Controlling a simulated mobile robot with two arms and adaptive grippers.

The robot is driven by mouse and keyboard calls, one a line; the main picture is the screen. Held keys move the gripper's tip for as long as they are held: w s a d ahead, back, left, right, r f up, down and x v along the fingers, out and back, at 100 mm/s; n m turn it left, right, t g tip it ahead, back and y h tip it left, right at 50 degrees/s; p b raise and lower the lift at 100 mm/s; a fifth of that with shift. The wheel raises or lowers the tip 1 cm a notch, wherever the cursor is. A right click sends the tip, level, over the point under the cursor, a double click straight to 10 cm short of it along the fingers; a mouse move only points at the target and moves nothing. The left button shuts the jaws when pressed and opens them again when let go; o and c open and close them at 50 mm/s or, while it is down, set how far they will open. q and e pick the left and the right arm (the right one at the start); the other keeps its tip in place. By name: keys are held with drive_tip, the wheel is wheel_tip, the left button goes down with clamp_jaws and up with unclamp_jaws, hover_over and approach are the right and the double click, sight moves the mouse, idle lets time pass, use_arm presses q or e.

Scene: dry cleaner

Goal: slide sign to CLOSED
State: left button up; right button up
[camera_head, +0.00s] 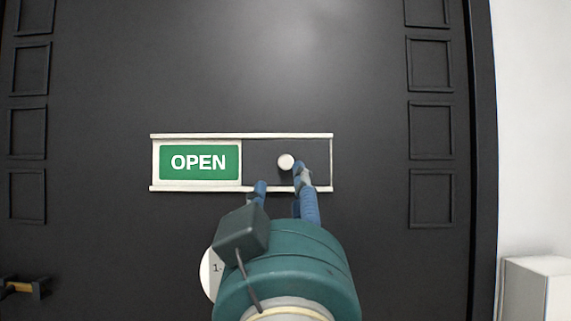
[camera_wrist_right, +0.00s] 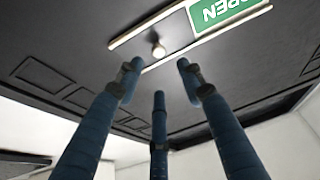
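The sliding sign (camera_head: 240,188) is mounted on the black door in the head view. Its left part shows a green OPEN panel (camera_head: 198,163); its right part is a dark slider plate (camera_head: 262,150) with a round white knob (camera_head: 286,162). My right gripper (camera_head: 279,178) comes up from below, with its blue fingers apart at the lower rail and one fingertip overlapping the knob's right edge. In the right wrist view the gripper (camera_wrist_right: 157,72) is open and empty, with the knob (camera_wrist_right: 158,51) beyond the gap between its fingertips. Contact cannot be told. My left gripper is out of view.
The black door (camera_head: 240,70) has raised square panels on both sides. A dark fitting with a yellowish part (camera_head: 22,288) shows at lower left. A white box-like object (camera_head: 538,288) stands by the pale wall at lower right.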

sight(286, 163)
drive_tip(key=p+x, duration=0.3)
drive_tip(key=x, duration=0.6)
drive_tip(key=shift+d+p, duration=0.1)
drive_tip(key=shift+p, duration=0.3)
drive_tip(key=shift+w, duration=0.45)
clamp_jaws()
